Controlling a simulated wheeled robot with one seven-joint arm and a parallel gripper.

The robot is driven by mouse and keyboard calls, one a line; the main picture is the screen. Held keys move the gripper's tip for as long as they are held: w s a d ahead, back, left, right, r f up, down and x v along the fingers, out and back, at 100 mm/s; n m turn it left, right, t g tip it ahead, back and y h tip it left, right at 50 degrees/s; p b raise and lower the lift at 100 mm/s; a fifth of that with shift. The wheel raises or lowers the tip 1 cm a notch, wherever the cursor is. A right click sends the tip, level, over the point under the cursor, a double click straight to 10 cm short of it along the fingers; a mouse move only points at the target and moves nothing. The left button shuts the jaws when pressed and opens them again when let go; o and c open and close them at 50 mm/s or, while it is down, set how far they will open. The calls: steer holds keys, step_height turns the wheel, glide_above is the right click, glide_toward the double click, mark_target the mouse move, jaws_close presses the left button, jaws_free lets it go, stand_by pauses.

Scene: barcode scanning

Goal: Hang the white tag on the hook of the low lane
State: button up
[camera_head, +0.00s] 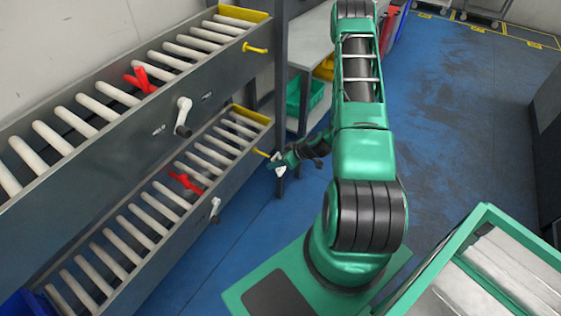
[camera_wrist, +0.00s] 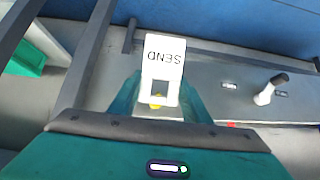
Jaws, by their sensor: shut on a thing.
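My gripper (camera_head: 276,164) is at the right end of the low lane (camera_head: 150,257), close to its yellow hook (camera_head: 261,153). The tag also shows as a small white patch in the head view (camera_head: 280,171). A bit of yellow hook (camera_wrist: 156,102) shows by the opening, between my fingers. I cannot tell whether the hook passes through the opening.
The upper lane (camera_head: 90,163) has its own yellow hook (camera_head: 256,48). White crank handles stick out from the upper lane (camera_head: 183,117) and low lane (camera_head: 215,207). A grey shelf (camera_head: 311,45) with a green bin (camera_head: 314,95) stands behind my gripper. Blue floor lies open at right.

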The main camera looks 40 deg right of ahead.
mark_target(267, 156)
steer(key=shift+w+a+f, duration=0.1)
steer(key=shift+w+a, duration=0.2)
steer(key=shift+w, duration=0.45)
steer(key=shift+w+a, duration=0.25)
steer(key=shift+w, duration=0.5)
steer(key=shift+w+a+f, duration=0.1)
steer(key=shift+w+a, duration=0.2)
steer(key=shift+w, duration=0.45)
steer(key=shift+w+a+f, duration=0.25)
steer(key=shift+w+f, duration=0.05)
steer(key=shift+w, duration=0.4)
steer(key=o, duration=1.1)
